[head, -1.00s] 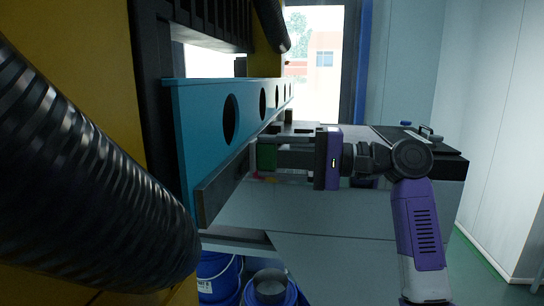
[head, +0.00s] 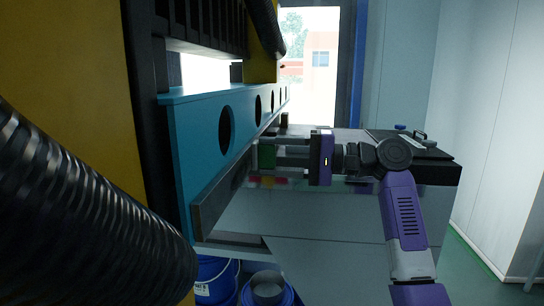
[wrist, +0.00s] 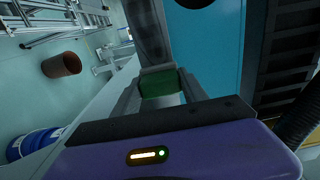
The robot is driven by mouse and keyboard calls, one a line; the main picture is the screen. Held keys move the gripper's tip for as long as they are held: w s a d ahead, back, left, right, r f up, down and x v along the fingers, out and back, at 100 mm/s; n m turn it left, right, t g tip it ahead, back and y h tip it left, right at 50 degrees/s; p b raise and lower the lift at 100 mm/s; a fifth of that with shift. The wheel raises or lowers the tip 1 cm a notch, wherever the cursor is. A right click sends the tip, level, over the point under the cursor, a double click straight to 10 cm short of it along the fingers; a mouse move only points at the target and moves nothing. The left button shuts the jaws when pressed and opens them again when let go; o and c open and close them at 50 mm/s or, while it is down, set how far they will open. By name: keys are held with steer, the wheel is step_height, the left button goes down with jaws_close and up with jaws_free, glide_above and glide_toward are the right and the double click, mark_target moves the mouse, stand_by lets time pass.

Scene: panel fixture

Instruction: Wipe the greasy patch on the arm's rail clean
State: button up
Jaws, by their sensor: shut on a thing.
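My gripper (head: 268,156) reaches in from the right towards the teal beam (head: 190,135). Its fingers are shut on a green pad (head: 267,158), which also shows between the fingertips in the wrist view (wrist: 158,84). The arm's rail (head: 212,203) is a grey strip along the beam's lower edge; it runs away from the pad in the wrist view (wrist: 147,28). A darker, smudged area (head: 238,174) shows on the rail near the pad. The pad is close to the rail's face, but I cannot tell whether they touch.
A grey table (head: 330,215) lies below, with small coloured items (head: 270,182) under the gripper. A black case (head: 425,160) sits at the back right. A ribbed black hose (head: 80,215) fills the left foreground. Blue buckets (head: 215,280) stand beneath.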

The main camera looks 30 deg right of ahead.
steer(key=shift+p, duration=0.35)
steer(key=shift+s+a+p, duration=0.8)
steer(key=shift+s+a, duration=0.3)
steer(key=shift+s, duration=0.4)
steer(key=shift+s+a+p, duration=0.8)
steer(key=shift+s+a, duration=0.35)
steer(key=shift+s, duration=0.4)
steer(key=shift+s+a+p, duration=0.8)
steer(key=shift+s+a, duration=0.3)
steer(key=shift+s, duration=0.4)
steer(key=shift+s+a, duration=0.85)
steer(key=shift+s, duration=0.25)
steer(key=shift+s+a, duration=0.8)
steer(key=shift+s, duration=0.3)
steer(key=v, duration=0.6)
steer(key=shift+d, duration=0.15)
steer(key=v, duration=0.3)
